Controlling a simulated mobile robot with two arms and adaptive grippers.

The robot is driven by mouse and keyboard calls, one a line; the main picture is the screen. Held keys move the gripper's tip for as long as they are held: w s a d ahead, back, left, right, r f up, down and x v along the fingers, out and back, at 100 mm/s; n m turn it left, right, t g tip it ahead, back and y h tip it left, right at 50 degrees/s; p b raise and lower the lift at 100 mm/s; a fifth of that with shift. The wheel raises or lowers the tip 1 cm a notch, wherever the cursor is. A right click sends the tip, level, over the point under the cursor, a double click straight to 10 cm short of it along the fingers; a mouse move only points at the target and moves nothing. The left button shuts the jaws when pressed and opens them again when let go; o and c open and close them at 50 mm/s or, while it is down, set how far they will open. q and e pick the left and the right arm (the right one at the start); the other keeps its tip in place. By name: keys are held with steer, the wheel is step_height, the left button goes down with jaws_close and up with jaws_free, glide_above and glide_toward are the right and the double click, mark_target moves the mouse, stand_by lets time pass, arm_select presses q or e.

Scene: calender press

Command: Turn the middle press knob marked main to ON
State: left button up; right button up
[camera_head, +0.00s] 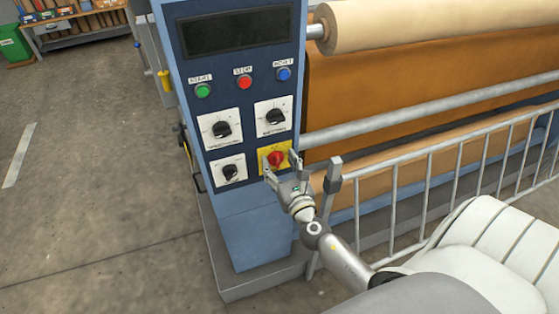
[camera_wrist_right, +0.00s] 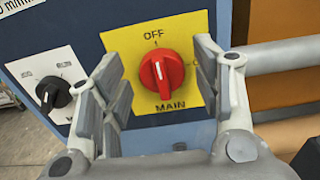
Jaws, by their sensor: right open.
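The red main knob (camera_head: 275,158) sits on a yellow plate (camera_head: 264,151) at the lower right of the blue press panel. In the right wrist view the knob (camera_wrist_right: 161,74) has its white mark near upright, toward OFF. MAIN is printed below it; a label on the right is mostly hidden by a finger. My right gripper (camera_head: 281,168) is open in front of the plate. In the wrist view its fingers (camera_wrist_right: 157,82) stand left and right of the knob, with gaps on both sides. I see no grip on it. My left gripper is out of view.
Black knobs (camera_head: 221,129) on white plates are left of and above the main knob. Green, red and blue buttons (camera_head: 244,82) sit higher. A metal railing (camera_head: 450,165) and rollers (camera_head: 420,25) stand to the right. Open floor (camera_head: 90,190) lies left.

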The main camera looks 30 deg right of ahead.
steer(key=shift+w, duration=0.2)
steer(key=c, duration=0.9)
